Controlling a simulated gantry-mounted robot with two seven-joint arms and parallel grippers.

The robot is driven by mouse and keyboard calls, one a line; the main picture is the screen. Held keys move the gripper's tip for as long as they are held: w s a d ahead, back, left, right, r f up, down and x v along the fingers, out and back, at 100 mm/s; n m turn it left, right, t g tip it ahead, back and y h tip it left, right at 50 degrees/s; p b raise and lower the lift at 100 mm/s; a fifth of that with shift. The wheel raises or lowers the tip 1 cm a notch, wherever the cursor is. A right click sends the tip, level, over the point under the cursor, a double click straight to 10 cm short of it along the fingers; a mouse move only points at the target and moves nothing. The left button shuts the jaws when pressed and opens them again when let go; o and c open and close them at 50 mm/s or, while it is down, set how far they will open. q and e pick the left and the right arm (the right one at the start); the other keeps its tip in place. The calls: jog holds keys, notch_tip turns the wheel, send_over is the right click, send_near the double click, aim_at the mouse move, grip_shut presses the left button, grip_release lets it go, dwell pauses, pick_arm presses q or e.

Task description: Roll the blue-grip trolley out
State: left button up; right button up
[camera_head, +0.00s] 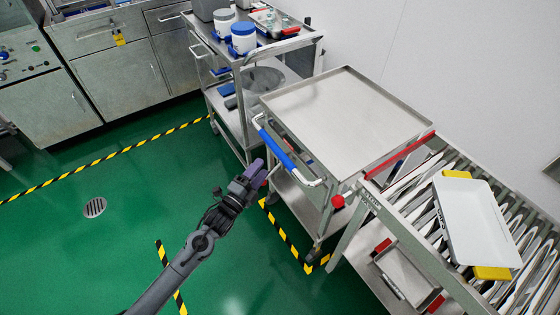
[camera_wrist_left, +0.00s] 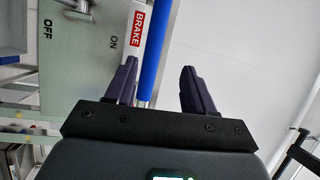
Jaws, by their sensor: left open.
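The blue-grip trolley is a steel cart with a bare flat top (camera_head: 345,115) and a lower shelf. Its handle has a blue grip (camera_head: 276,150) with white ends and faces my left side. My left gripper (camera_head: 264,170), with dark purple fingers, is open just below and left of the grip. In the left wrist view the blue grip (camera_wrist_left: 156,50) runs between the open fingers (camera_wrist_left: 160,85); I cannot tell its depth. A red BRAKE label (camera_wrist_left: 138,28) and a plate marked ON and OFF (camera_wrist_left: 82,60) show beside it. My right gripper is not in view.
A loaded cart (camera_head: 262,45) stands close behind the trolley. A roller conveyor (camera_head: 400,200) with a white yellow-handled tray (camera_head: 475,220) is at the right. Green floor (camera_head: 130,240) with striped tape (camera_head: 110,155) is open at the left.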

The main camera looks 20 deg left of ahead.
aim_at(277, 147)
pick_arm(q)
jog(key=shift+t, duration=0.4)
jog(key=b+x, duration=0.2)
jog(key=x, duration=0.1)
jog(key=f+b+x, duration=0.1)
jog(key=b+x, duration=0.2)
jog(key=x, duration=0.1)
jog(key=b+x, duration=0.3)
jog(key=x, duration=0.1)
jog(key=shift+w+a+f, duration=0.25)
jog(key=shift+w+f, duration=0.1)
jog(key=shift+f, duration=0.05)
jog(key=shift+w+d+r+b, duration=0.2)
jog(key=shift+w+b, duration=0.2)
jog(key=shift+w, duration=0.25)
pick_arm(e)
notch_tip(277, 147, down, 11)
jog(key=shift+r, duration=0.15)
pick_arm(q)
grip_shut()
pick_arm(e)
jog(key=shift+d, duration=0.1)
